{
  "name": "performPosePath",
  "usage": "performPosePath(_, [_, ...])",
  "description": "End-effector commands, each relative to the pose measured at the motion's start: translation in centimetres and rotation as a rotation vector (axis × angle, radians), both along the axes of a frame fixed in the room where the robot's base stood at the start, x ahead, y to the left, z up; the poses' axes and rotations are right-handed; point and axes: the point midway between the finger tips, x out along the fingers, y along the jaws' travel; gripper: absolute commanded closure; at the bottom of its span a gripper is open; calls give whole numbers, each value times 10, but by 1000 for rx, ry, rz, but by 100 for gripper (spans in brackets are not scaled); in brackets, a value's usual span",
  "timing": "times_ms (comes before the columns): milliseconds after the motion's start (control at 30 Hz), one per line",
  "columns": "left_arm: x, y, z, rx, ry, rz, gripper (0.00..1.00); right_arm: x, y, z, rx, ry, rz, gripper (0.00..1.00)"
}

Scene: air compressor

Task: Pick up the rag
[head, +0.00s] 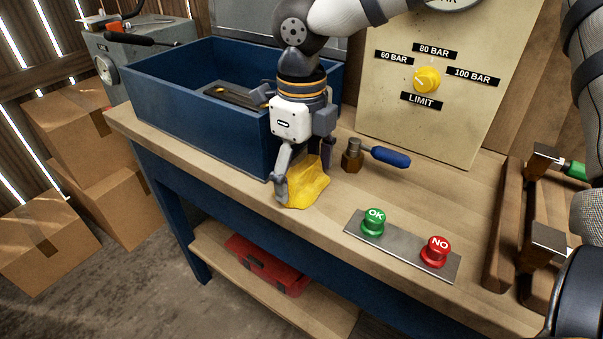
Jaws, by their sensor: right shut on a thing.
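The yellow rag (308,186) is at the front edge of the wooden workbench, just right of the blue bin. My right gripper (281,188) points down at it from above and is shut on its left part. The rag bunches up beside the fingers and spreads to the right. Its lower edge is at the bench top; I cannot tell whether it is lifted at all. The far finger is partly hidden by the rag and the near finger. My left gripper is not in view.
A blue bin (196,122) stands left of my gripper. A brass fitting with a blue-handled tool (390,157) lies just right of it. A dial panel (400,118) stands behind.

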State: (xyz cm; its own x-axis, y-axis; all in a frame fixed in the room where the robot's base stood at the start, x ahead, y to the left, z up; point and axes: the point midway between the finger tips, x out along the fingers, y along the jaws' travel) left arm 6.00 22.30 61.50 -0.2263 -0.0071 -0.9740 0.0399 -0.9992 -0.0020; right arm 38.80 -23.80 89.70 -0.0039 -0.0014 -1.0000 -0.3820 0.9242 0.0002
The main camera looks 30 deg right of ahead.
Motion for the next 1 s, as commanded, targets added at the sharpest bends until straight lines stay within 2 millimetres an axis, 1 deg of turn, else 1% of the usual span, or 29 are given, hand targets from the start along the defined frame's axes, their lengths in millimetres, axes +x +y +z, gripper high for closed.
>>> performPosePath(133, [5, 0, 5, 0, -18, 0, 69, 2, 0, 30, 3, -12, 0, 47])
performPosePath(367, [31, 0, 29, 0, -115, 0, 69, -46, 22, 98, 1, -28, 4, 47])
performPosePath(500, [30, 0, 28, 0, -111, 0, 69, -84, 41, 109, 1, -13, 6, 47])
performPosePath(633, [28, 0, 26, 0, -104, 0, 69, -109, 53, 119, 0, -5, 3, 47])
performPosePath(800, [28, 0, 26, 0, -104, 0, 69, -124, 60, 126, 1, -3, 1, 47])
performPosePath(1000, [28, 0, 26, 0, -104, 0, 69, -126, 61, 127, 2, -4, 0, 47])
